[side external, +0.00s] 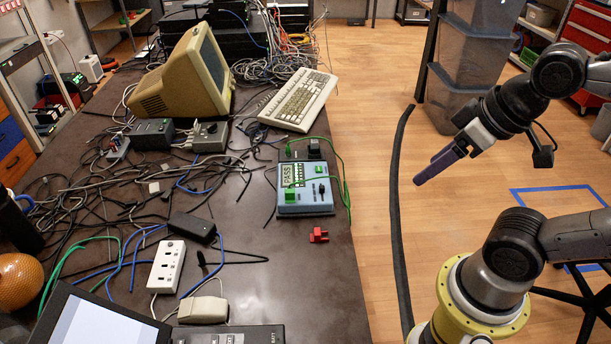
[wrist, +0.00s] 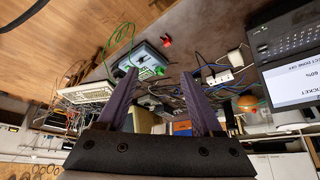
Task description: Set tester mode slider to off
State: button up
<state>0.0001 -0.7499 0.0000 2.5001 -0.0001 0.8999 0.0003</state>
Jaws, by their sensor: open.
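The blue-grey tester (side external: 306,189) lies on the dark table near its right edge. Its screen reads PASS, with green parts and small dark controls on its face. A small dark lever-like part (side external: 321,189) shows on the right of the face; I cannot tell if it is the mode slider or how it is set. The tester also shows in the wrist view (wrist: 146,62), beyond the fingertips. My gripper (side external: 434,169) is right of the table, over the floor and well apart from the tester. In the wrist view its two purple fingers (wrist: 158,72) are spread and empty.
A red connector (side external: 318,235) lies in front of the tester. Green cables (side external: 343,180) loop from its top along its right side. A beige keyboard (side external: 298,100) and monitor (side external: 187,75) stand behind; a power strip (side external: 167,267) and tangled cables lie left.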

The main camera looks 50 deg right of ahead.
jog(key=shift+c, duration=1.4)
jog(key=w+r+m, duration=0.4)
jog(key=w+r, duration=0.1)
jog(key=w, duration=0.2)
jog(key=m+g, duration=0.5)
jog(key=g, duration=0.1)
send_over(322, 186)
notch_tip(322, 186, down, 18)
jog(key=r, duration=0.1)
notch_tip(322, 186, down, 14)
jog(key=shift+f, duration=0.1)
